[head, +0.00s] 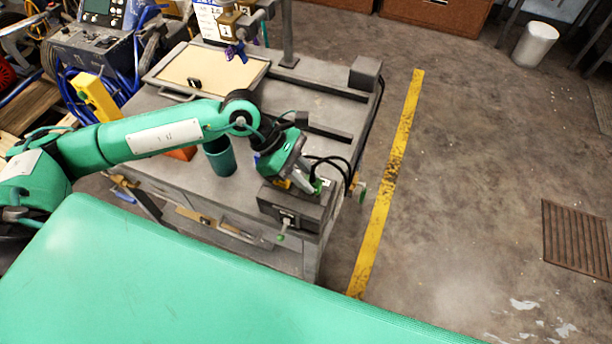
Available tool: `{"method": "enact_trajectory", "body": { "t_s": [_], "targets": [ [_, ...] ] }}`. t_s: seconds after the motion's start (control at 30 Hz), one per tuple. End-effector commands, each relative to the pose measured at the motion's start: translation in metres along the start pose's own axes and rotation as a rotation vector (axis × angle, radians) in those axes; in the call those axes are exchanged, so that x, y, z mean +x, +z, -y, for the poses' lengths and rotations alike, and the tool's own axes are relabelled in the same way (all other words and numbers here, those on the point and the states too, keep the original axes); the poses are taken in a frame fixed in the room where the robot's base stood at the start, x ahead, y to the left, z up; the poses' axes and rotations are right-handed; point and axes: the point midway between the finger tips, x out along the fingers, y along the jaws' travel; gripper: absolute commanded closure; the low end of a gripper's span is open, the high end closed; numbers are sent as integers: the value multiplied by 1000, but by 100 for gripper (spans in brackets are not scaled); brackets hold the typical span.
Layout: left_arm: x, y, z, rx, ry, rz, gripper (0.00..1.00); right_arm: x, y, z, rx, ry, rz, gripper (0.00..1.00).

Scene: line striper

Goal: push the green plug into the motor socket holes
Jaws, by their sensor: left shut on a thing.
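My left gripper (303,184) is at the near right corner of the grey workbench, tilted down over a dark grey box-like unit (288,205). It is shut on the green plug (317,186), of which only a small green part shows at the fingertips. Black cables loop just to the right of the fingertips. The socket holes are hidden or too small to make out, so I cannot tell whether the plug touches them. My right gripper is not in view.
The grey workbench (325,108) carries a dark green cup (219,157) left of the gripper and a framed tan panel (210,70) at the back. A dark block (365,74) stands at its far right corner. A yellow floor line (390,180) runs right of the bench.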

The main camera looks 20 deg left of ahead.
Motion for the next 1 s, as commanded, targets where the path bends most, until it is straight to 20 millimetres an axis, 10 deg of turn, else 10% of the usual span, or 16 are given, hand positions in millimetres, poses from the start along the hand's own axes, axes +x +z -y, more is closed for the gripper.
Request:
{"method": "enact_trajectory", "body": {
  "t_s": [0.77,0.8,0.9,1.0],
  "targets": [
    [-3,3,1,-2,-4,-1,100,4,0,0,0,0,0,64],
    [-3,3,1,-1,-4,-1,78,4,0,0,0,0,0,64],
    [-4,3,1,-1,-3,-1,59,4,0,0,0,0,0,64],
    [-4,3,1,-1,-3,-1,55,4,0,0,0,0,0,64]
  ]
}}
